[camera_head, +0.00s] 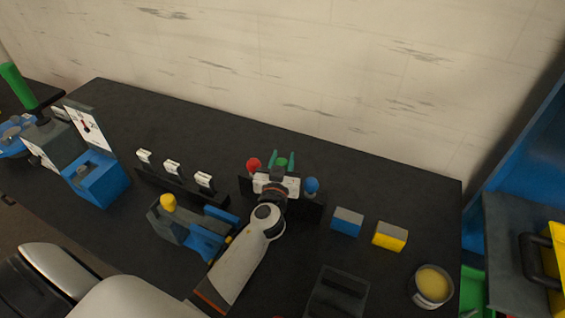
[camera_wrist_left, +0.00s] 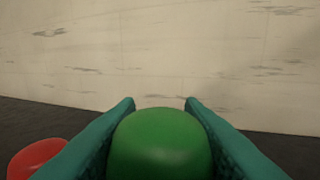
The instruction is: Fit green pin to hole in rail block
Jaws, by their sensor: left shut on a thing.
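The green pin (camera_head: 281,162) is between the teal fingers of my left gripper (camera_head: 282,159), over the black rail block (camera_head: 314,200) in the head view. In the left wrist view the pin's rounded green top (camera_wrist_left: 160,145) fills the space between the fingers (camera_wrist_left: 160,104), which are shut on it. My wrist hides the pin's lower end and the middle of the block, so I cannot tell whether the pin is in a hole. A red pin (camera_head: 254,164) stands at the block's left, and a blue pin (camera_head: 312,185) at its right. My right gripper is not in view.
A black rack with white clips (camera_head: 173,167) and a blue-grey device with a yellow knob (camera_head: 168,202) are left of my arm. Blue (camera_head: 347,221) and yellow (camera_head: 390,236) blocks and a round tin (camera_head: 431,287) are right. The tabletop behind the rail block is clear.

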